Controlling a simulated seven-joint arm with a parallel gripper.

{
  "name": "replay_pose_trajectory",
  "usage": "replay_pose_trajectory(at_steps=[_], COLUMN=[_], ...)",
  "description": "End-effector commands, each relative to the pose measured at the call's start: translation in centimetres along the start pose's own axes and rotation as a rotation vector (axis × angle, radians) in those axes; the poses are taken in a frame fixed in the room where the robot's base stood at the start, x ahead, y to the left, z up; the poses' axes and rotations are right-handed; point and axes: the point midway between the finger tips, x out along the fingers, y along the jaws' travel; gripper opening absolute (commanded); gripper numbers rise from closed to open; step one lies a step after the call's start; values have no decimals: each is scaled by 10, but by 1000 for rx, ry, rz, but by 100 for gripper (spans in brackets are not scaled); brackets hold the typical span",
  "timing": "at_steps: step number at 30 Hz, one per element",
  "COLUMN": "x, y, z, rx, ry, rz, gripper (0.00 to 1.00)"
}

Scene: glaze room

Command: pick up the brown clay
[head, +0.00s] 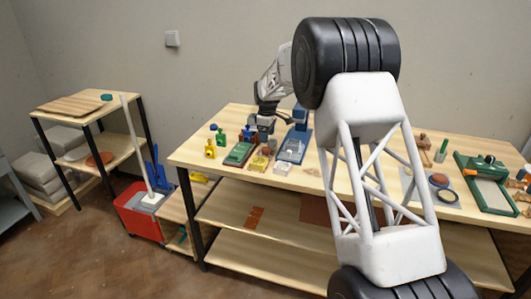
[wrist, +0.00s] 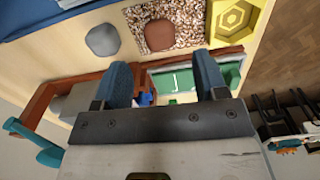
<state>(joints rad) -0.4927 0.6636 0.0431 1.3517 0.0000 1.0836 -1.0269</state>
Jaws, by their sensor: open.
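In the wrist view a rounded brown lump (wrist: 160,35), which looks like the brown clay, lies on a speckled brown-and-white square (wrist: 185,42). My gripper (wrist: 162,61) is open and empty, with its two blue fingers apart. In the picture the lump shows just beyond the fingertips, roughly between them; nothing is held. In the head view my gripper (head: 262,126) is over the left part of the workbench (head: 190,157), among small items. I cannot clearly make out the brown lump in the head view.
A grey rounded lump (wrist: 102,40) lies left of the speckled square and a yellow hexagon-patterned piece (wrist: 236,17) right of it. A green tray (head: 240,153), a blue tray (head: 293,148) and a yellow bottle (head: 210,150) stand close by. A red bin (head: 143,212) is on the floor.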

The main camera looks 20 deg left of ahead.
Motion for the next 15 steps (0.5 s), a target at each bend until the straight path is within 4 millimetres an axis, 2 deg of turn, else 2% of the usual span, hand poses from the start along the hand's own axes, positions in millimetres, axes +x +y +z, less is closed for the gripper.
replay_pose_trajectory(at_steps=[6,15], x=[14,14], y=[0,0], z=[0,0], rx=[0,0], ry=[1,0], rz=[1,1], gripper=[66,66])
